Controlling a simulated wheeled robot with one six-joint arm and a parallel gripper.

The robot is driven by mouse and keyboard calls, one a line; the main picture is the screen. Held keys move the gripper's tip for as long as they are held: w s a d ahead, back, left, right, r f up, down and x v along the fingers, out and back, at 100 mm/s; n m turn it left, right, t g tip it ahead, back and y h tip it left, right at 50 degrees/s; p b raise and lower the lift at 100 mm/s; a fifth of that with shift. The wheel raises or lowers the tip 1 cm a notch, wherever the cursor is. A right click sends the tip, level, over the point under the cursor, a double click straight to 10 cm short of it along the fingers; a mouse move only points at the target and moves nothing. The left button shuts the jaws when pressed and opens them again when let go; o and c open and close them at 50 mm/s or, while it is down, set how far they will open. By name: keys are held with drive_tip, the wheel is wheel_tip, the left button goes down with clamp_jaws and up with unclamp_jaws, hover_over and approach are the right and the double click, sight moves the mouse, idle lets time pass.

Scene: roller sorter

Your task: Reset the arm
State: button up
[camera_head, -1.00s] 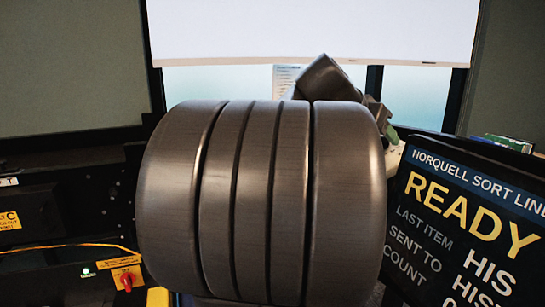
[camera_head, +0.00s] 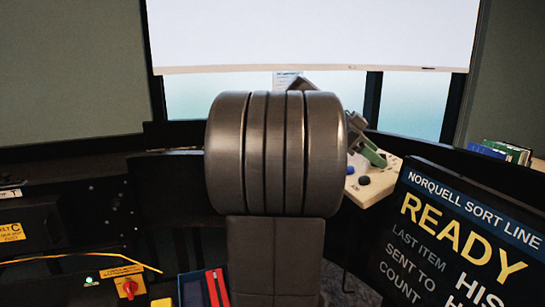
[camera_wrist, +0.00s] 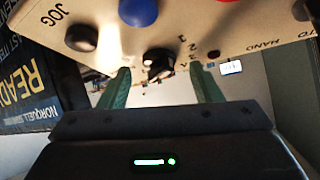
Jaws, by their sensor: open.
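My gripper (camera_wrist: 159,76) is open. Its two green fingers stand apart in the wrist view, with a black knob (camera_wrist: 160,62) showing between and just beyond their tips. I cannot tell the gap to the knob, and nothing is held. In the head view my gripper (camera_head: 373,155) is partly hidden behind my large dark arm joint, close over a beige control panel (camera_head: 385,180). The panel (camera_wrist: 235,30) fills the top of the wrist view, with a blue button (camera_wrist: 138,12) and a black button (camera_wrist: 82,37) by the word JOG.
A dark screen reading READY (camera_head: 450,235) stands close at the right, beside the panel. At the left are a red rotary switch (camera_head: 129,287) on a yellow plate and a label with a C (camera_head: 12,232). Books (camera_head: 505,150) lie at the back right.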

drive_tip(key=m+g+p, duration=0.1)
drive_tip(key=m+p, duration=0.1)
drive_tip(key=m+g+y+p, duration=0.1)
drive_tip(key=m+p, duration=0.1)
drive_tip(key=m+g+p, duration=0.1)
drive_tip(key=m+p, duration=0.1)
drive_tip(key=shift+w+d+r, duration=0.1)
drive_tip(key=shift+w+r, duration=0.15)
drive_tip(key=shift+r, duration=0.05)
drive_tip(key=shift+f+m+g+y+p, duration=0.15)
drive_tip(key=shift+m+g+y+p, duration=0.25)
drive_tip(key=shift+m+g+p, duration=0.55)
drive_tip(key=shift+f+t, duration=0.1)
drive_tip(key=shift+t, duration=0.25)
